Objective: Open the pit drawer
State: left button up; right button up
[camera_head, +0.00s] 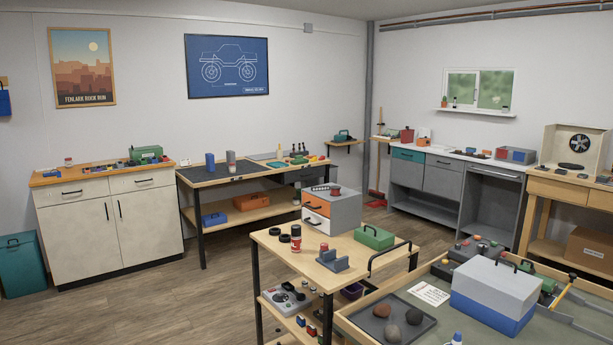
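A small grey drawer cabinet (345,214) stands on the wooden cart in the middle of the view. It has an orange drawer front (318,205) above a pale one (316,222), both with dark handles, and both look shut. Other drawers show too: a teal-fronted one (407,155) in the grey bench at the back right, and two in the pale cabinet at the left. All of these look shut. No label shows which one is the pit drawer. Neither of my grippers is in view.
The wooden cart (345,283) carries a green toolbox (374,237), a red can (324,247) and black rings. A table with a raised wooden rim (390,288) fills the lower right, with a blue and white box (494,295). The floor (190,300) at left is clear.

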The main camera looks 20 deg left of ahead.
aim_at(296, 175)
jog(key=i+j+u, duration=0.3)
jog(key=u, duration=0.15)
jog(key=i+j+u, duration=0.1)
jog(key=i+u, duration=0.3)
jog(key=i+j+u, duration=0.25)
jog(key=i+u, duration=0.2)
jog(key=i, duration=0.55)
jog(key=i+u, duration=0.45)
jog(key=i, duration=0.55)
jog(key=i+z, duration=0.15)
jog(key=i, duration=0.55)
jog(key=i+j+z, duration=0.15)
jog(key=i, duration=0.6)
jog(key=i+j+z, duration=0.15)
jog(key=i, duration=0.55)
jog(key=i+l+z, duration=0.25)
jog(key=z, duration=0.25)
jog(key=i+z, duration=0.95)
jog(key=i+j+z, duration=0.25)
jog(key=z, duration=0.25)
jog(key=i+z, duration=0.4)
jog(key=i, duration=1)
jog(key=i+l+u, duration=0.15)
jog(key=i+u, duration=0.2)
jog(key=i+l+u, duration=0.25)
jog(key=i+u, duration=0.15)
jog(key=i, duration=0.15)
jog(key=i+l+u, duration=0.35)
jog(key=i+l, duration=0.05)
jog(key=i, duration=0.05)
